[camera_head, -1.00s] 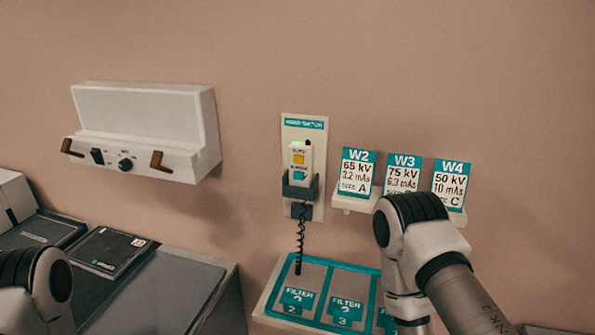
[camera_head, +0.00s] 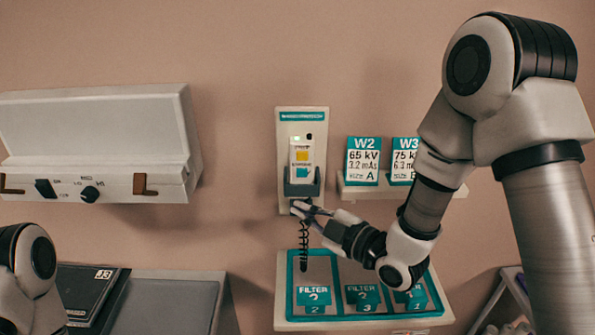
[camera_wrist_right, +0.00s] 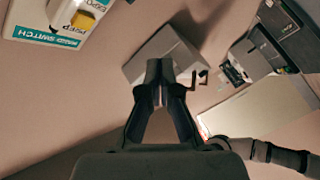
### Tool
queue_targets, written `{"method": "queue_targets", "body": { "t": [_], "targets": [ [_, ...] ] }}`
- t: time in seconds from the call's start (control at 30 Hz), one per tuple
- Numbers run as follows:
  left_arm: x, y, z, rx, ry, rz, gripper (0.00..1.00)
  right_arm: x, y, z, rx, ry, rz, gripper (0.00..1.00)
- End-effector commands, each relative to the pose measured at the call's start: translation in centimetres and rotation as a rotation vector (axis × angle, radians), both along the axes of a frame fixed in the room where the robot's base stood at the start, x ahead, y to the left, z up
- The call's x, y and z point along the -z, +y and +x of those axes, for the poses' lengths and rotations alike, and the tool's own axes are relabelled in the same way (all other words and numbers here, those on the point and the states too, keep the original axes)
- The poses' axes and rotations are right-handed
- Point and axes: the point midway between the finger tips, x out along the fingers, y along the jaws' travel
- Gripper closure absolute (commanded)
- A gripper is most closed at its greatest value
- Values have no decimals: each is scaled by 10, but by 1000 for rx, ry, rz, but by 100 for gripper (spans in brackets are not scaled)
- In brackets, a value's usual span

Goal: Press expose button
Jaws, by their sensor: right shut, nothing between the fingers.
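The hand switch (camera_head: 302,160) is a white handset with a yellow button (camera_head: 302,155) above a teal button (camera_head: 302,171). It sits upright in a dark cradle on a wall plate (camera_head: 288,124), and a coiled cord hangs below. In the right wrist view the handset (camera_wrist_right: 72,14) and its yellow button (camera_wrist_right: 82,22) show at the top left, partly cut off. My right gripper (camera_head: 300,209) is shut and empty, just below the cradle in the head view. Its closed fingertips also show in the right wrist view (camera_wrist_right: 160,68). My left arm shows at the lower left, but its gripper is out of view.
A white wall-mounted box (camera_head: 95,140) with a knob and brown hooks is at the left. A shelf (camera_head: 400,192) with setting cards stands right of the switch. A filter tray (camera_head: 284,310) lies below. The wall between box and switch is clear.

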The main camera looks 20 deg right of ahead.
Motion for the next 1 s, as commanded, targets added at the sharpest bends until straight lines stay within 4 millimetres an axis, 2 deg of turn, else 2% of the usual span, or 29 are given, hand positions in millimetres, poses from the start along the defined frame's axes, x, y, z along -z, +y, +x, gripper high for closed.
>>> {"method": "queue_targets", "body": {
  "t": [0.47, 0.87, 1.0],
  "targets": [
    [-3, 0, 0, 0, -1, 0, 60, -5, -2, 7, 2, -7, 1, 100],
    [-22, 0, 0, 0, -1, 0, 60, -5, -17, 59, 2, -5, 0, 100],
    [-17, 0, 0, 0, -1, 0, 60, -2, -22, 75, 1, -5, 0, 100]
  ]
}}
